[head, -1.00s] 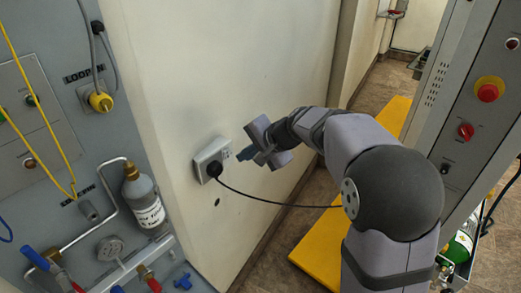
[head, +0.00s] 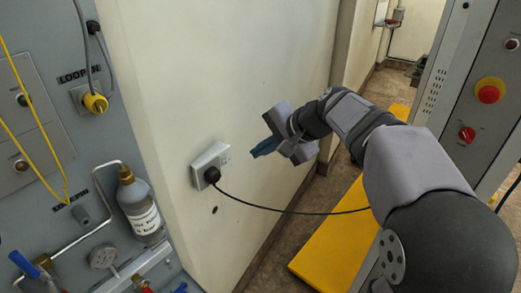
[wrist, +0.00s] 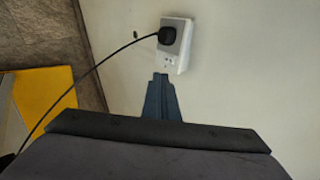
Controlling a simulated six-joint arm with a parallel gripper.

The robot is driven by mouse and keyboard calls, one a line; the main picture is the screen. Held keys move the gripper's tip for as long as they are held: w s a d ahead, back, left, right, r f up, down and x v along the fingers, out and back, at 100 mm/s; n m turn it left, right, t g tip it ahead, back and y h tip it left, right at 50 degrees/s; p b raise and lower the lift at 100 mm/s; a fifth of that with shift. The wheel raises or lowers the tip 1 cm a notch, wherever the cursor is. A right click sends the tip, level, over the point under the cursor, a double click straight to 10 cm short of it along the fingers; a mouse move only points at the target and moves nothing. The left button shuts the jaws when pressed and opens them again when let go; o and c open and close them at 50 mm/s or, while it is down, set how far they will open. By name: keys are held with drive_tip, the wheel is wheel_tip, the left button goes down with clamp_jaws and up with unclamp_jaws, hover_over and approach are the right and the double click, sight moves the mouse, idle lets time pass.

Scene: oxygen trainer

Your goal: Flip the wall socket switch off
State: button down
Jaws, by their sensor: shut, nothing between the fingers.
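The wall socket (head: 207,160) is a pale box on the cream wall, with a black plug (head: 212,175) in its lower left part and a black cable. In the wrist view the socket (wrist: 185,62) is just beyond the fingertips, with the plug (wrist: 167,36) at its far end. Small marks show on the socket's near end, but the switch's position is too small to tell. My gripper (head: 254,154) is shut and empty, its blue fingers pointing at the wall to the right of the socket. The fingers (wrist: 161,78) appear apart from the socket.
The black cable (head: 285,211) runs from the plug to the right, below my gripper. A grey panel with a bottle (head: 139,203) and pipes stands left of the wall. A yellow platform (head: 330,245) lies on the floor. A cabinet with a red button (head: 488,93) stands at right.

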sight(225, 160)
drive_tip(key=shift+s+d+f, duration=0.1)
drive_tip(key=shift+d+f, duration=0.15)
drive_tip(key=shift+f, duration=0.3)
drive_tip(key=w+a+r+p+x, duration=0.1)
drive_tip(key=p+x, duration=0.3)
drive_tip(key=x, duration=0.9)
drive_tip(key=shift+a+r+p, duration=0.15)
drive_tip(key=shift+r+p, duration=0.15)
drive_tip(key=shift+p, duration=0.05)
drive_tip(key=shift+w, duration=0.1)
